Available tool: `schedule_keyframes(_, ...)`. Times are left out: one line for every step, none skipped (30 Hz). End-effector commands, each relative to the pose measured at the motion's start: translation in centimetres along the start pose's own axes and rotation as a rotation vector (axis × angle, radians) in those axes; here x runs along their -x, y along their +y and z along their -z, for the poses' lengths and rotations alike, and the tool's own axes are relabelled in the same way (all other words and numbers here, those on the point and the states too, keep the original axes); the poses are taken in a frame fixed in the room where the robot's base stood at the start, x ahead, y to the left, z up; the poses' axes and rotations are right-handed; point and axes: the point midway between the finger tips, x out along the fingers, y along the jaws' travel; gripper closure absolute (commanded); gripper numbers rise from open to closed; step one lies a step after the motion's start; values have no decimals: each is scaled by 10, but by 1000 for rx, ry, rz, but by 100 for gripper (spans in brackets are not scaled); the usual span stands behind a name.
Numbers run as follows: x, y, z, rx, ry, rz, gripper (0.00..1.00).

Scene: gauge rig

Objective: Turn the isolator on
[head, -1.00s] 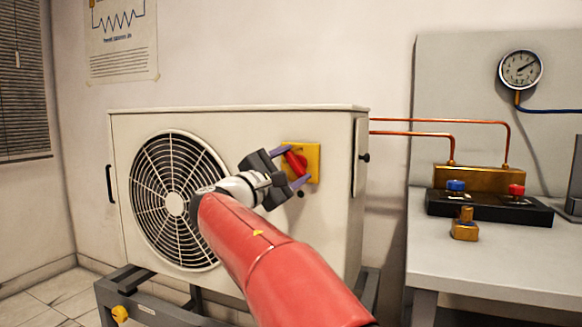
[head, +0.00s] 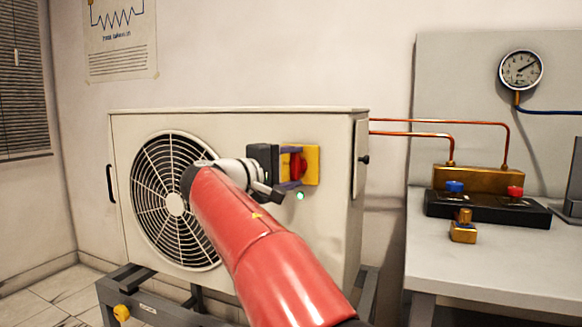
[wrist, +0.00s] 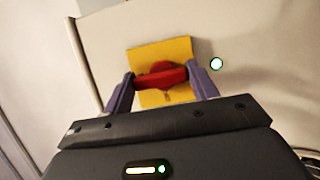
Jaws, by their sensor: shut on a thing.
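The isolator is a red rotary handle (head: 298,166) on a yellow square plate (head: 313,165), on the right part of the pale outdoor unit's front. In the head view the handle stands roughly upright. A small lamp (head: 300,196) just below the plate glows green; it also shows lit in the wrist view (wrist: 216,63). My gripper (head: 292,167) is at the plate, its purple fingers above and below the handle. In the wrist view my gripper (wrist: 161,82) is shut on the red handle (wrist: 160,76), one finger at each end. My gripper hides part of the plate.
The outdoor unit (head: 240,122) with its round fan grille (head: 150,200) stands on a dark frame. To the right, a bench (head: 490,270) holds a brass manifold (head: 478,180) with blue and red knobs and a brass fitting (head: 463,228). A gauge (head: 520,70) hangs above.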

Motion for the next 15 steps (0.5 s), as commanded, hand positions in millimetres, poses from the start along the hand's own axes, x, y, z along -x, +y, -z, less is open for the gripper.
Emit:
schedule_keyframes(0, -1, 0, -5, -1, 5, 65)
schedule_keyframes(0, -1, 0, -7, -1, 6, 65)
schedule_keyframes(0, -1, 0, -10, -1, 7, 65)
schedule_keyframes(0, -2, 0, -11, -1, 8, 64)
schedule_keyframes(0, -2, 0, -12, -1, 8, 64)
schedule_keyframes(0, -2, 0, -13, -1, 9, 64)
schedule_keyframes(0, -2, 0, -13, -1, 9, 64)
schedule_keyframes(0, -2, 0, -13, -1, 9, 64)
schedule_keyframes(0, -2, 0, -13, -2, 9, 64)
schedule_keyframes(0, -2, 0, -13, -2, 9, 64)
schedule_keyframes(0, -2, 0, -13, -2, 9, 64)
schedule_keyframes(0, -2, 0, -13, -2, 9, 64)
schedule_keyframes(0, -2, 0, -13, -2, 9, 64)
schedule_keyframes(0, -2, 0, -13, -2, 9, 64)
schedule_keyframes(0, -2, 0, -13, -2, 9, 38)
